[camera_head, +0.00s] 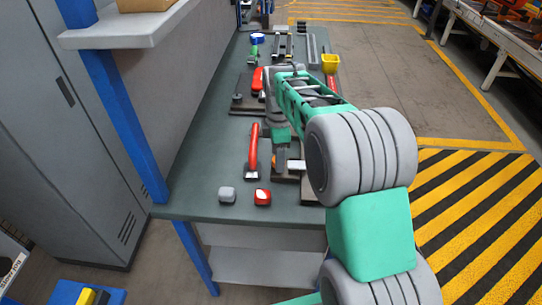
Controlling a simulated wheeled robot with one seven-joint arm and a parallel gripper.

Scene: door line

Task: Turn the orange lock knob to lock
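My gripper (283,140) hangs at the end of my green and grey arm, just beyond the orange piece in the picture. Its fingers are mostly hidden by my arm and are too small to read. I cannot tell whether it touches the knob.
Striped floor (480,220) lies open at right.

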